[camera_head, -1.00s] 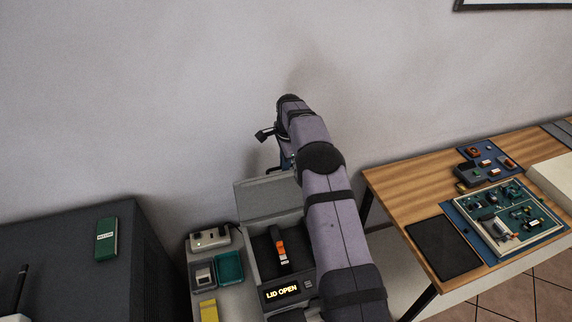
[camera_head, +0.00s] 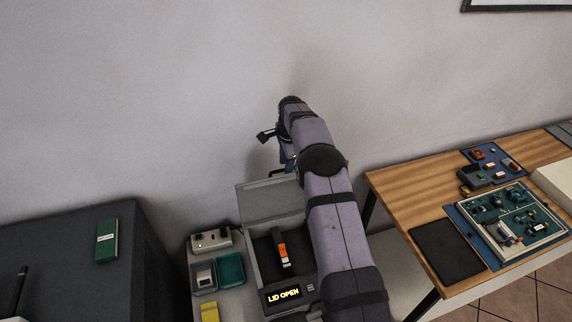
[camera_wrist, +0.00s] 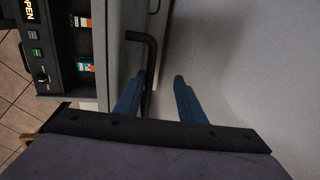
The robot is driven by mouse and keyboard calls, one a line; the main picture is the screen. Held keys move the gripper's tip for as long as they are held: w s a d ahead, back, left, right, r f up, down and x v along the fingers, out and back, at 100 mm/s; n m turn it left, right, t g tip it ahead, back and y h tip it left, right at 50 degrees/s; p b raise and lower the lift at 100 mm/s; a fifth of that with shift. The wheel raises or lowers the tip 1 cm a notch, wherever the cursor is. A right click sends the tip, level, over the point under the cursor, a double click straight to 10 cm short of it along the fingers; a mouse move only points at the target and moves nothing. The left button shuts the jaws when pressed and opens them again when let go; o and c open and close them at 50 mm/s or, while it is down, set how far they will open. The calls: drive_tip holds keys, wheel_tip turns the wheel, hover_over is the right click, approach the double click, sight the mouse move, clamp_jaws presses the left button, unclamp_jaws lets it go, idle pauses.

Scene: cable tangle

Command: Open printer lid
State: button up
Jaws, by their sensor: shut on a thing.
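The grey printer (camera_head: 256,262) stands low in the middle of the head view, and its display (camera_head: 283,294) reads LID OPEN. Its lid (camera_head: 262,199) is raised at the back, showing the dark interior with an orange and black part (camera_head: 283,252). In the wrist view my gripper (camera_wrist: 159,75) has its blue fingers around the black bar handle (camera_wrist: 151,60) of the lid. The bar lies close against the left finger. My arm hides the printer's right side in the head view.
A small grey box (camera_head: 211,240), a green tray (camera_head: 230,268) and a yellow item (camera_head: 210,311) sit left of the printer. A dark cabinet (camera_head: 75,260) is further left. A wooden table (camera_head: 400,185) with circuit boards is at right. The wall is close behind.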

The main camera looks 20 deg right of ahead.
drive_tip(key=shift+w+d+r, duration=0.1)
drive_tip(key=shift+w+r, duration=0.25)
drive_tip(key=shift+r, duration=0.15)
drive_tip(key=shift+s+r+b, duration=0.35)
drive_tip(key=shift+r+b, duration=0.3)
drive_tip(key=shift+r, duration=0.4)
drive_tip(key=shift+s+r+b, duration=0.3)
drive_tip(key=shift+r+b, duration=0.3)
drive_tip(key=shift+r, duration=0.45)
drive_tip(key=shift+s+r+b, duration=0.35)
drive_tip(key=shift+r+b, duration=0.3)
drive_tip(key=shift+r, duration=0.4)
drive_tip(key=s+a+f+n+b, duration=0.1)
drive_tip(key=s+n, duration=0.5)
drive_tip(key=s, duration=0.7)
drive_tip(key=s+a+f+n+g+b, duration=0.1)
drive_tip(key=s+a+f+n, duration=0.3)
drive_tip(key=s, duration=0.9)
drive_tip(key=s+a+f+n+g+b, duration=0.1)
drive_tip(key=s+a+f+n, duration=0.2)
drive_tip(key=s+n, duration=0.5)
drive_tip(key=s, duration=0.4)
drive_tip(key=shift+s+a, duration=0.15)
drive_tip(key=shift+s, duration=0.25)
